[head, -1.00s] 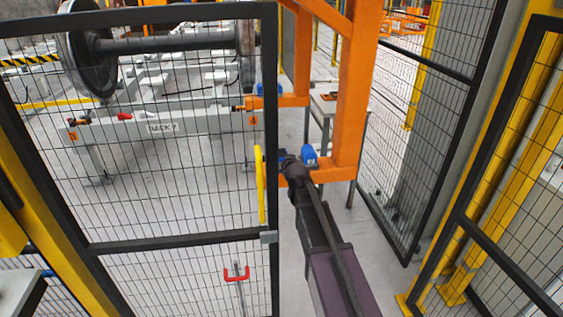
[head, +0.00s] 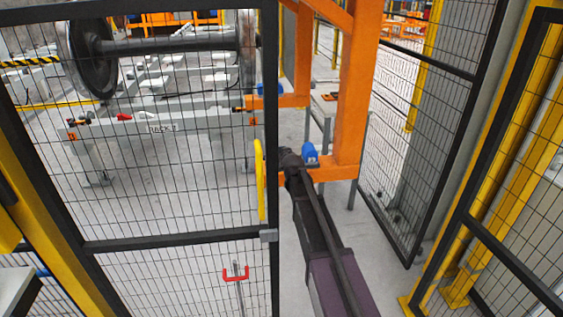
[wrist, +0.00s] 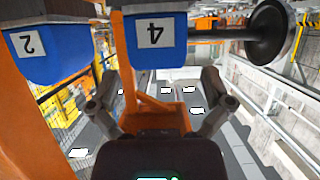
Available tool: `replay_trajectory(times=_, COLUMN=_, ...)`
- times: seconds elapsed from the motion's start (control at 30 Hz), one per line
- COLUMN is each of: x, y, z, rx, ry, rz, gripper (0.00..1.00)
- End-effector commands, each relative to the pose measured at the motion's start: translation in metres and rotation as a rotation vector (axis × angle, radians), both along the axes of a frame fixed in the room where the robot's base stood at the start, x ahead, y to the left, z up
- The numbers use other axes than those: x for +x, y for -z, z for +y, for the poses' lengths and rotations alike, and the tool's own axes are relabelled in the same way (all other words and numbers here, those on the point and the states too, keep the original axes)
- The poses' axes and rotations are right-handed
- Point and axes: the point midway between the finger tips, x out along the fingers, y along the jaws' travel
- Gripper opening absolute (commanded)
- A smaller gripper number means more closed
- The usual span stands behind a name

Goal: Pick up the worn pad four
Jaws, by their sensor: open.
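The worn pad four is a blue block with a white "4" label (wrist: 155,42), at the top middle of the wrist view. My gripper (wrist: 158,92) is open and empty there, its two fingers apart to either side below the pad, not closed on it. In the head view my gripper (head: 288,158) is at the lower orange beam, and its jaws are too small to read. A blue block (head: 310,152) sits on that beam just right of it; its number cannot be read. I cannot pick out pad four in the head view.
A blue pad labelled "2" (wrist: 45,50) is close on the left of pad four. The orange gantry frame (head: 349,90) rises beside my arm. A black mesh gate (head: 180,240) stands left of my arm, with mesh panels on the right. A wheelset (head: 170,45) lies behind.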

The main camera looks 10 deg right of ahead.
Motion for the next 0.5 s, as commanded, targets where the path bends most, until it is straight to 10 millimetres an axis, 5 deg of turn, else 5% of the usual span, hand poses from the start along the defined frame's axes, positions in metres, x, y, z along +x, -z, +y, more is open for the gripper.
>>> replay_trajectory(times=0.5, x=0.0089, y=0.0050, z=-0.0013, rx=0.000, ry=0.001, rz=0.000, gripper=1.00)
